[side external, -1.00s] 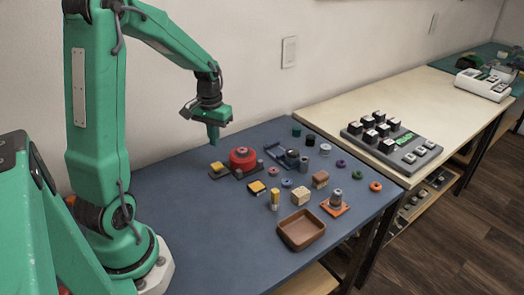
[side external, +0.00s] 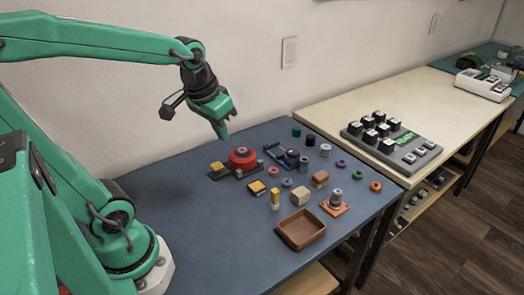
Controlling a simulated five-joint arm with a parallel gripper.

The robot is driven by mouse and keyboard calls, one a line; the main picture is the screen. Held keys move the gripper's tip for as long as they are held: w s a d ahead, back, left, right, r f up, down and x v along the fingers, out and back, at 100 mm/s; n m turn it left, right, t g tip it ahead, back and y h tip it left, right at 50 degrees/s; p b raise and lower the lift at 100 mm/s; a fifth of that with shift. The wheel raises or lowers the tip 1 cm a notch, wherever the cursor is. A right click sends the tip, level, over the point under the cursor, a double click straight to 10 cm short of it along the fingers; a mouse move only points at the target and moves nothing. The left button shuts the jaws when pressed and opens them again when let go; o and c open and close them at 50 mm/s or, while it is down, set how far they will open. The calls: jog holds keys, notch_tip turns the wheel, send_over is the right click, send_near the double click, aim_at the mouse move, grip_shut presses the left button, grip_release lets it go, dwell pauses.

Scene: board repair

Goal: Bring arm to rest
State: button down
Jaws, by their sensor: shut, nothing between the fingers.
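My green arm (side external: 90,40) reaches in from the left in the side external view, its forearm raised nearly level. My gripper (side external: 223,136) hangs from the dark wrist above the back left of the blue table (side external: 185,220). Its green fingers are shut with nothing between them and point downward, slightly tilted. The fingertips are apart from the objects, up and to the left of the red round part (side external: 242,158) on its dark base.
The blue table holds several small blocks, rings and cylinders, a brown tray (side external: 301,230) at the front and an orange-based post (side external: 334,204). A pale table (side external: 340,108) with a button panel (side external: 391,139) stands to the right. The blue table's left part is clear.

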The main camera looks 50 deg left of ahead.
jog(key=s+d+r+m+t, duration=0.2)
jog(key=s+d, duration=0.3)
jog(key=shift+s+d+h, duration=0.25)
jog(key=shift+d+h, duration=0.05)
